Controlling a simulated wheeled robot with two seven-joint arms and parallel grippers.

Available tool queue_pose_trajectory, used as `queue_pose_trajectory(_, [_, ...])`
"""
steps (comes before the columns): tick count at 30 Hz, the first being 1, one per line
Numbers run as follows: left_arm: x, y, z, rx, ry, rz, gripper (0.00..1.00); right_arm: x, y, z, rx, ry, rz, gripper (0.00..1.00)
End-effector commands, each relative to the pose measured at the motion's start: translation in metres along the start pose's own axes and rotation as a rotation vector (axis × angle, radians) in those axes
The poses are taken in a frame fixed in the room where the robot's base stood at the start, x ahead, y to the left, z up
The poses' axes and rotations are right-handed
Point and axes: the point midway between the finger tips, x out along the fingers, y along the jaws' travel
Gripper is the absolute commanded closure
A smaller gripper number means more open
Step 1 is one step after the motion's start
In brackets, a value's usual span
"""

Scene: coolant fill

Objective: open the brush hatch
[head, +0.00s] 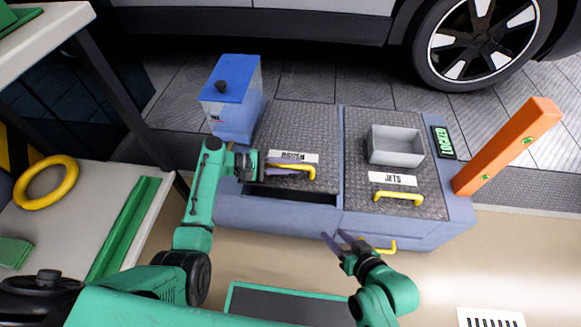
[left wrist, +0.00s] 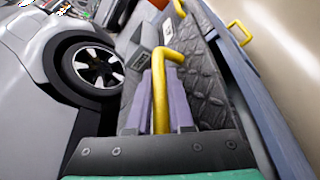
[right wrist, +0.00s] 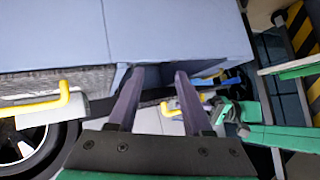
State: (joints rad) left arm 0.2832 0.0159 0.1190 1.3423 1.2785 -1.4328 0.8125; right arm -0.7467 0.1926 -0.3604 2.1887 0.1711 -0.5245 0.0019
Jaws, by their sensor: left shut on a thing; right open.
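The brush hatch (head: 296,128) is a dark tread-plate lid with a BRUSH label (head: 293,157), on the left half of the blue cabinet. A dark gap (head: 290,193) shows along its front edge; I cannot tell whether the lid is lifted or slid back. My left gripper (head: 285,168) is shut on the hatch's yellow handle (head: 311,171). In the left wrist view the fingers sit on both sides of the handle (left wrist: 160,95). My right gripper (head: 336,241) is open and empty, low in front of the cabinet, beside a yellow front handle (head: 380,246).
The jets hatch (head: 413,188) on the right has a yellow handle and carries a grey open bin (head: 396,146). A blue-lidded container (head: 232,98) stands at the back left. A LOCKED display (head: 444,142) and orange post (head: 510,145) are at the right. A car stands behind.

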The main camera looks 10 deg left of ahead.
Motion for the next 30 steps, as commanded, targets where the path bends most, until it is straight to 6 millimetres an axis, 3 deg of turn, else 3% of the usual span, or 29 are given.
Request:
queue_pose_trajectory(1, [-0.004,0.013,0.008,-0.014,0.0,-0.007,1.0,-0.014,0.006,-0.012,-0.012,-0.073,0.029,0.5])
queue_pose_trajectory(3, [-0.006,0.021,0.012,-0.035,0.0,-0.016,1.0,-0.029,0.019,-0.015,-0.023,-0.188,0.072,0.5])
queue_pose_trajectory(9, [-0.01,0.046,0.021,-0.095,0.0,-0.04,1.0,-0.089,0.049,-0.018,-0.014,-0.48,0.192,0.5])
queue_pose_trajectory(15, [-0.013,0.069,0.028,-0.152,0.0,-0.062,1.0,-0.147,0.063,-0.018,0.033,-0.698,0.281,0.5])
queue_pose_trajectory(21, [-0.015,0.096,0.035,-0.212,-0.002,-0.086,1.0,-0.116,0.078,0.008,0.039,-0.708,0.294,0.5])
queue_pose_trajectory(30, [-0.019,0.14,0.042,-0.307,-0.002,-0.123,1.0,-0.098,0.089,0.03,0.043,-0.712,0.305,0.5])
